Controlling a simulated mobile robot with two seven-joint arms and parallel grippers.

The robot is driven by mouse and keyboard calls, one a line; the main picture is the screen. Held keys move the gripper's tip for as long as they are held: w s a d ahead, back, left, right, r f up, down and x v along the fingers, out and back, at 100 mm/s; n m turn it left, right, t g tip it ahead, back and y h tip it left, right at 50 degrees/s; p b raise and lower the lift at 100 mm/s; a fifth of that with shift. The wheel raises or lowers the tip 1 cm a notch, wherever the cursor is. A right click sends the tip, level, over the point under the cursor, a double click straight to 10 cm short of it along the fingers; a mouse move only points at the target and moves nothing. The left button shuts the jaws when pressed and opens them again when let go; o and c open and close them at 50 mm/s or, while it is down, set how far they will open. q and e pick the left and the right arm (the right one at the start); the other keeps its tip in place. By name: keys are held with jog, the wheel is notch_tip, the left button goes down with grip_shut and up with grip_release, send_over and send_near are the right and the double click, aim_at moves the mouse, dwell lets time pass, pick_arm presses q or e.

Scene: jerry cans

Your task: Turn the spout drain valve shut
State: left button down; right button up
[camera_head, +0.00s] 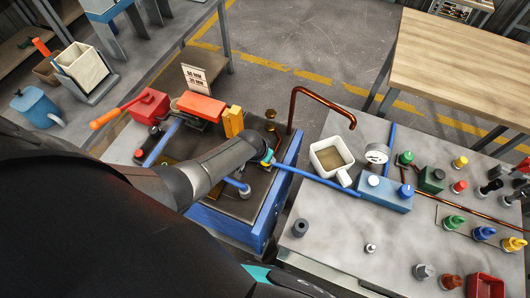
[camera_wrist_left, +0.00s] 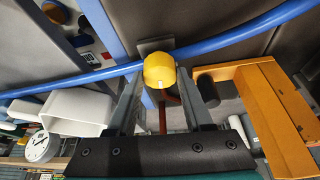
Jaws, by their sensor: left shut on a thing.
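The copper spout (camera_head: 318,92) rises at the back of the blue-sided bench and bends over to the right, its end above a white square container (camera_head: 331,158) with brownish contents. My left gripper (camera_head: 267,157) reaches over this bench, its fingers mostly hidden by the wrist in the head view. In the left wrist view, a rounded yellow knob (camera_wrist_left: 160,70) sits between the fingertips, and the gripper is shut on it. I cannot tell from the frames how far the valve is turned. My right gripper is not in view.
A blue tube (camera_head: 318,177) runs to a blue block beside a pressure gauge (camera_head: 377,154). A yellow-orange bracket (camera_head: 233,121) stands close to the left gripper. Several coloured caps and a red bin (camera_head: 486,286) lie on the right table. A wooden table (camera_head: 465,65) stands behind.

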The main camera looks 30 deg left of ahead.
pick_arm(q)
jog(key=shift+n, duration=0.6)
jog(key=shift+y, duration=0.3)
jog(key=shift+c, duration=1.5)
grip_release()
jog(key=shift+r+p, duration=0.1)
jog(key=shift+p, duration=0.25)
jog(key=shift+s+r, duration=0.1)
jog(key=shift+r, duration=0.2)
jog(key=p+v, duration=0.5)
jog(key=v, duration=0.9)
jog(key=shift+r+p, duration=0.2)
jog(key=shift+p, duration=0.15)
